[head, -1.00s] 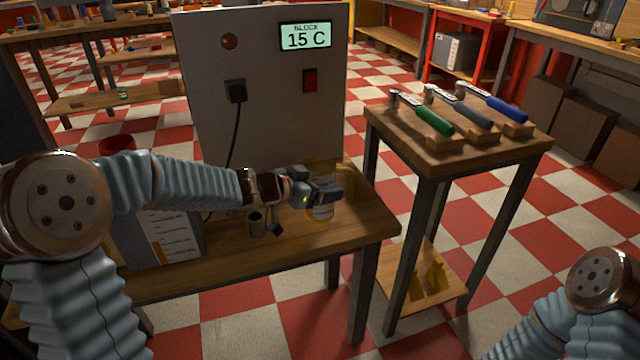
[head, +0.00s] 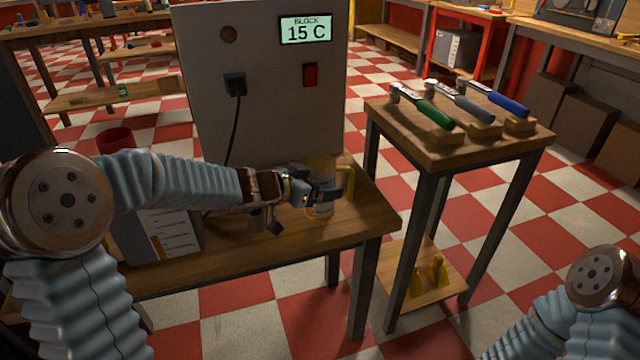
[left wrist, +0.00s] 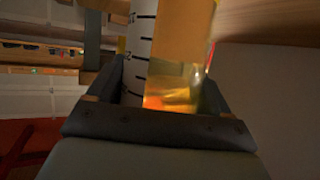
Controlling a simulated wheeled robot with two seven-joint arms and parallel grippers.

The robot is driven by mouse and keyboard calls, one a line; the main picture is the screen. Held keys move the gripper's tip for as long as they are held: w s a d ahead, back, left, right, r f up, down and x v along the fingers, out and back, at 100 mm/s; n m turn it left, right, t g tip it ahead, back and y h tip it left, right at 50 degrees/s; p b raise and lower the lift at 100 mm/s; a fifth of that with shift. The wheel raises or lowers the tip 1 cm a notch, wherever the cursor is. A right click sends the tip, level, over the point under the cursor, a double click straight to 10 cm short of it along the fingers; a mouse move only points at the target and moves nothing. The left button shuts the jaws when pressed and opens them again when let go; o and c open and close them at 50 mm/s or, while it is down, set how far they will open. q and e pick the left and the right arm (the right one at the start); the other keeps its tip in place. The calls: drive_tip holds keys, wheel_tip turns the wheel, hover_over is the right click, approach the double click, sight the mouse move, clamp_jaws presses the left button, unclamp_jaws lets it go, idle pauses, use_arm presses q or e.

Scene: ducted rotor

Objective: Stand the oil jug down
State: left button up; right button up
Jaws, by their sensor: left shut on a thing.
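The oil jug (head: 321,209) is see-through yellow with a pale label and a yellow handle at its right. It is upright over the right part of the wooden bench (head: 368,218), in front of the grey cabinet. My left gripper (head: 332,191) is shut around the jug's body from the left and hides part of it. In the left wrist view the jug (left wrist: 180,45) is between the fingers, with a white marked scale and amber oil low down. I cannot tell whether its base touches the bench. My right gripper is out of view.
The grey cabinet (head: 265,110) with a "15 C" display stands behind the jug. A side table (head: 425,150) at the right holds three torque wrenches. The bench's front right corner is clear.

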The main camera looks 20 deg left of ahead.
use_arm(q)
drive_tip(key=shift+f, duration=0.1)
drive_tip(key=o, duration=1.3)
drive_tip(key=shift+o, duration=0.2)
